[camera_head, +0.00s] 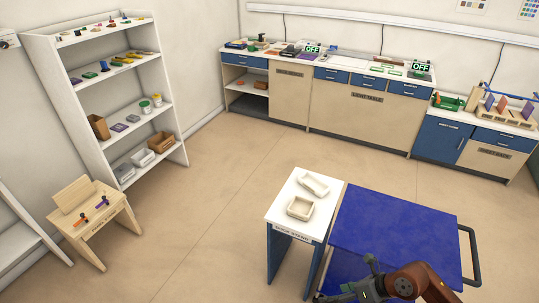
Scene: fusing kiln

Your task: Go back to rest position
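My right gripper (345,280) shows at the bottom edge, right of the middle, with its reddish-brown arm coming in from the lower right. Its dark fingers look spread apart, with nothing seen between them. It appears in front of the near left corner of the blue cart (395,222); its height above the cart is hard to tell. My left gripper is not in view.
A small white-topped stand (283,215) with two pale moulds stands left of the cart. A wooden stand (97,215) and a white shelf (85,85) are at the left. Counters (330,95) line the back wall. The floor between is clear.

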